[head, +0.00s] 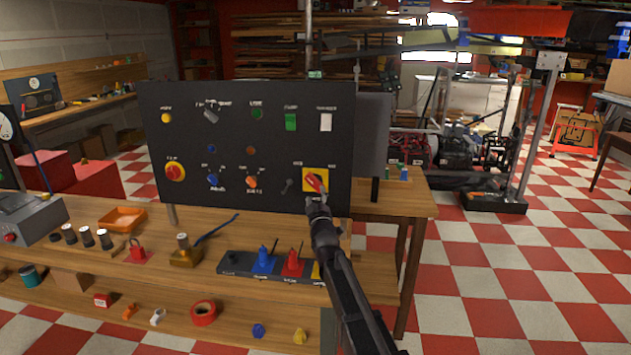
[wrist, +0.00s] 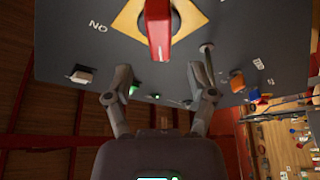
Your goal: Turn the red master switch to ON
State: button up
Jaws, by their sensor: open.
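The red master switch (head: 315,183) is a red handle on a yellow square plate at the lower right of the dark control panel (head: 236,130). In the wrist view its red handle (wrist: 158,28) stands out large at the top centre, with the plate turned like a diamond and an inverted ON label to its left. My gripper (head: 318,203) is just below the switch in the head view and hides part of the plate's lower edge. In the wrist view my gripper (wrist: 162,85) has two fingers spread apart, with nothing between them. The handle lies beyond the fingertips.
Close by on the panel are a small grey toggle (head: 287,185), an orange knob (head: 252,182) and a red-yellow stop button (head: 175,171). Below, the wooden bench (head: 180,283) carries a dark rack (head: 236,264) with coloured pieces. The checkered floor (head: 500,270) at right is open.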

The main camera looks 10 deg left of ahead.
aim_at(314, 184)
jog(key=p+x, duration=0.1)
jog(key=x, duration=0.5)
jog(key=shift+w+a, duration=0.1)
jog(key=shift+w, duration=0.15)
grip_shut()
jog(key=shift+d, duration=0.2)
jog(key=shift+a, duration=0.1)
